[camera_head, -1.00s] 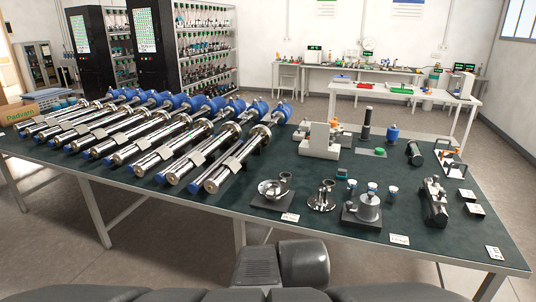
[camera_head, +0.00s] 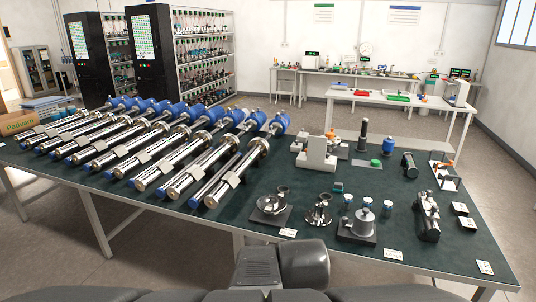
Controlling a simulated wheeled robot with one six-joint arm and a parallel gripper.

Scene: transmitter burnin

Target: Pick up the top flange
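Small metal flanged parts stand along the near side of the dark green bench top (camera_head: 120,215). A shiny metal flange stack (camera_head: 318,213) stands in the middle of them; I cannot tell its layers apart, and which part is the top flange is unclear. To its left a round metal flanged piece (camera_head: 270,204) sits on a dark square plate, with a small ring (camera_head: 283,190) behind it. To its right a grey domed flanged part (camera_head: 364,222) sits on another dark plate. My gripper is not in view; only part of my arm shows at the bottom edge.
Several long metal cylinders with blue ends (camera_head: 205,180) fill the bench's left side. Small blue-and-white cups (camera_head: 387,208), a dark clamp-like device (camera_head: 428,215) and a pale fixture (camera_head: 317,155) stand near the flanges.

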